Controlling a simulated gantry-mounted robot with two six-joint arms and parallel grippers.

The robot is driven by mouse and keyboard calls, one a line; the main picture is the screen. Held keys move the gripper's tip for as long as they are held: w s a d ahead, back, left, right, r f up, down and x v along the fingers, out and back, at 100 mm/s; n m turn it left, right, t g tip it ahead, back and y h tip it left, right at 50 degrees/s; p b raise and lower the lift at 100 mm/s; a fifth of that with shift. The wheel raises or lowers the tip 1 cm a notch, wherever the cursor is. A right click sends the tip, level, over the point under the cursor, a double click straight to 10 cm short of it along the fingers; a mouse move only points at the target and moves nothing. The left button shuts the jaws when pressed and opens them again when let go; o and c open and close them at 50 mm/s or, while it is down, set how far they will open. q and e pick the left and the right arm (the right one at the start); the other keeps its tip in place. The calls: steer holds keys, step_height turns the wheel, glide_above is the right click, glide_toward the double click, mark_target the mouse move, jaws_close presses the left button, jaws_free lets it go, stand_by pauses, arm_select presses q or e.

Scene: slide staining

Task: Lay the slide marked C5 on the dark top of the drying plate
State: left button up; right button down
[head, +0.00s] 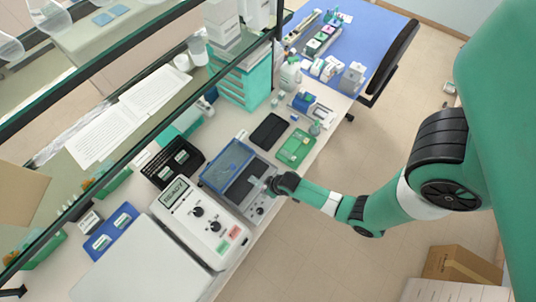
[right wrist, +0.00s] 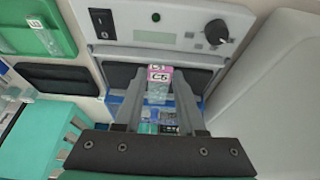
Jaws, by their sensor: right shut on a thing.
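My right gripper (head: 270,184) is shut on a glass slide with a pink label (right wrist: 159,75), seen upright between the fingers in the right wrist view. The label starts with C; its second character is too blurred to be sure it is 5. The grey unit, which looks like the drying plate (head: 262,211), has a dark top (head: 246,187) and a blue see-through part at its back (head: 228,158). The gripper is over the front side of this unit. I cannot tell whether the slide touches the dark top (right wrist: 119,76). My left gripper is not in view.
A white device reading READY (head: 203,225) stands beside the unit. A black holder with slides (head: 160,175) is behind. A black flat pad (head: 270,131) and a green tray (head: 296,147) lie on the other side, with teal drawers (head: 245,90) further back.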

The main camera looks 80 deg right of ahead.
mark_target(261, 185)
steer(key=shift+f, duration=0.45)
step_height(261, 185, down, 3)
steer(key=shift+r+b, duration=0.15)
steer(key=shift+b, duration=0.65)
steer(key=shift+w+f, duration=0.15)
steer(key=shift+f, duration=0.1)
steer(key=w+b, duration=0.1)
steer(key=w+d+f+b, duration=0.1)
steer(key=w+b, duration=0.1)
steer(key=shift+w+d+f, duration=0.2)
steer(key=shift+d, duration=0.2)
steer(key=shift+w+d+b, duration=0.1)
steer(key=shift+w+b, duration=0.1)
steer(key=shift+b, duration=0.1)
steer(key=shift+f, duration=0.25)
steer(key=shift+c, duration=2.1)
jaws_free()
